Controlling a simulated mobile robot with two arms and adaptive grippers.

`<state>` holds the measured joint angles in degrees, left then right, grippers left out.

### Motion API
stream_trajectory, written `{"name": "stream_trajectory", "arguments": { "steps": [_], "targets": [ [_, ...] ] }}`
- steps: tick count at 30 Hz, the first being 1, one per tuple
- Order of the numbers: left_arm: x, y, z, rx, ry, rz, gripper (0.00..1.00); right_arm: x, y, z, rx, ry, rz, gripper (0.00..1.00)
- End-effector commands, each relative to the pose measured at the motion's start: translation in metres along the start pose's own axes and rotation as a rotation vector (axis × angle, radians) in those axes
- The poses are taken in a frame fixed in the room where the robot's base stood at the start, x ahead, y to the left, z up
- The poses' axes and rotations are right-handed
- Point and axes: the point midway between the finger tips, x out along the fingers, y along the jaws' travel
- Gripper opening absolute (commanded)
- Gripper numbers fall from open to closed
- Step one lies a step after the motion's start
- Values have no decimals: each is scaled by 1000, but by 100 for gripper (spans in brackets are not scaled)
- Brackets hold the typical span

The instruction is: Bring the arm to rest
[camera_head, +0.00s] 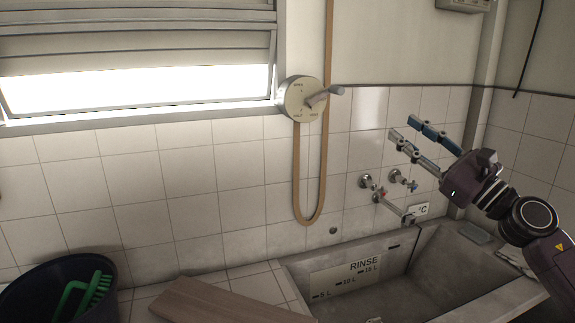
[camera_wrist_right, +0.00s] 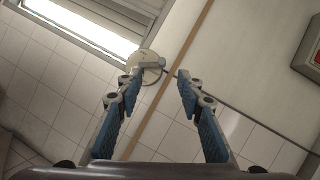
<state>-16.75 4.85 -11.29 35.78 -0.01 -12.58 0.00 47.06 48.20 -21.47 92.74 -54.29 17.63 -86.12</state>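My right arm comes in from the right in the head view. Its gripper (camera_head: 402,128) is raised in front of the tiled wall, above the taps and the washtub. The two fingers stand apart with nothing between them. In the right wrist view the gripper (camera_wrist_right: 157,75) also shows open and empty, with blue pads on both fingers. Behind the fingertips there is a round dial with a lever (camera_wrist_right: 146,66), and the gap to it cannot be judged there. My left gripper is in neither view.
The concrete washtub (camera_head: 440,300) lies below, with taps (camera_head: 380,194) on the wall. The dial plate (camera_head: 303,98) is mounted beside the window (camera_head: 140,85). A dark bucket (camera_head: 25,300) holds a green brush (camera_head: 92,292). A wooden board (camera_head: 215,303) lies near the front. A grey box (camera_wrist_right: 308,55) hangs on the wall.

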Motion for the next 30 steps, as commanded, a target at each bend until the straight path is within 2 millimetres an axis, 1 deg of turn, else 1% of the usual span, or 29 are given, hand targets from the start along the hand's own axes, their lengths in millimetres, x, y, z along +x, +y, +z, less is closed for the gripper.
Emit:
{"name": "stream_trajectory", "arguments": {
  "steps": [1, 5, 8, 9, 11, 12, 14, 15, 17, 18, 20, 21, 23, 24, 25, 26, 27, 29, 30],
  "targets": [
    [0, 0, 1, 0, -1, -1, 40, -1, 10, -8, 89, -9, -24, 34],
    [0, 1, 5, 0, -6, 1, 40, -10, 28, -29, 373, -34, -120, 34],
    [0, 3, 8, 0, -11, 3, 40, -27, 47, -60, 680, -46, -239, 34],
    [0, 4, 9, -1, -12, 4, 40, -38, 54, -75, 822, -50, -302, 34],
    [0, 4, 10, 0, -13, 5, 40, -58, 67, -101, 1039, -52, -408, 34],
    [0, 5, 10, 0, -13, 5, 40, -74, 76, -119, 1180, -51, -486, 34],
    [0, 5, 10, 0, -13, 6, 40, -101, 93, -148, 1385, -48, -613, 34],
    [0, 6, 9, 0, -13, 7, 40, -121, 106, -168, 1517, -44, -705, 34],
    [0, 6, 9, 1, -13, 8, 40, -152, 126, -194, 1691, -41, -846, 34],
    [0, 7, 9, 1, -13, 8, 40, -174, 142, -210, 1798, -38, -942, 34],
    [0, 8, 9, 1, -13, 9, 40, -206, 167, -230, 1939, -35, -1090, 34],
    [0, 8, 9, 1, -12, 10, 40, -229, 185, -241, 2024, -34, -1193, 34],
    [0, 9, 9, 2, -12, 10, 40, -262, 214, -255, 2134, -33, -1353, 34],
    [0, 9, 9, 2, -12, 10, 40, -285, 233, -262, 2200, -36, -1464, 34],
    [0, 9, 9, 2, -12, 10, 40, -302, 248, -266, 2243, -38, -1549, 34],
    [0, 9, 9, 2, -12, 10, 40, -319, 263, -269, 2281, -39, -1637, 34],
    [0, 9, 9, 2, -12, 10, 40, -340, 284, -271, 2323, -43, -1753, 34],
    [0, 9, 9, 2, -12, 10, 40, -369, 310, -270, 2366, -52, -1913, 34],
    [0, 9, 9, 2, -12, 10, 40, -386, 326, -268, 2383, -58, -2013, 34]
  ]
}}
